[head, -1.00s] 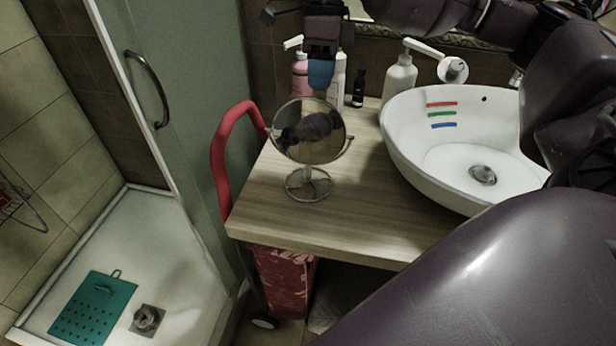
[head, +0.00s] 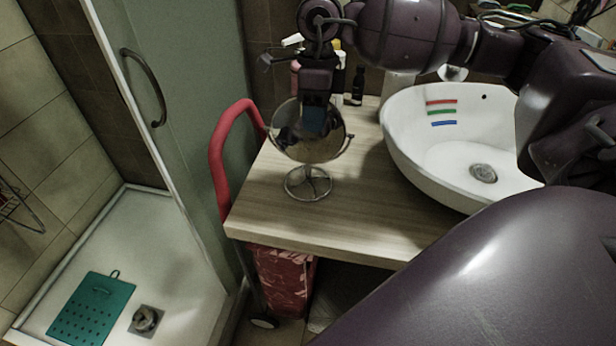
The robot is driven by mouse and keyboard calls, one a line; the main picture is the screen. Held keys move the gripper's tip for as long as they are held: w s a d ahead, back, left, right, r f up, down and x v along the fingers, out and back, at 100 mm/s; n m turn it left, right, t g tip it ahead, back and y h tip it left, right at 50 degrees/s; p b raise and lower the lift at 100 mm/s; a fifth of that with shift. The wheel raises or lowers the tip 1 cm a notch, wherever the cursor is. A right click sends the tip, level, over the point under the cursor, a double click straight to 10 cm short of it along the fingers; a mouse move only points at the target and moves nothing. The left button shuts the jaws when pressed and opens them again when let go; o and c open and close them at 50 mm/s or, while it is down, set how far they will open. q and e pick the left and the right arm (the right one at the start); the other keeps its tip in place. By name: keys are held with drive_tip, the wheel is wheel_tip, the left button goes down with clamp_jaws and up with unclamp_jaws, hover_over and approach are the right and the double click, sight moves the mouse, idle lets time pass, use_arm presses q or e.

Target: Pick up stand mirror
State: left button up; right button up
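The stand mirror (head: 306,151) is a round mirror on a thin metal stem with a round wire base. It stands upright on the wooden counter, left of the white basin. My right gripper (head: 315,119) points down at the upper part of the mirror disc and overlaps it in the head view. Its dark bluish fingertips cover part of the glass. I cannot tell whether they touch the mirror, and the gap between the fingers does not show. My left gripper is not in view.
The white basin (head: 408,150) fills the counter's right side. Bottles, including a dark one (head: 358,86), stand behind the mirror. A red handle (head: 215,155) rises beside the counter's left edge. The wooden counter (head: 345,215) is clear in front of the mirror.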

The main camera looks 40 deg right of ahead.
clamp_jaws()
drive_tip(key=shift+r, duration=0.15)
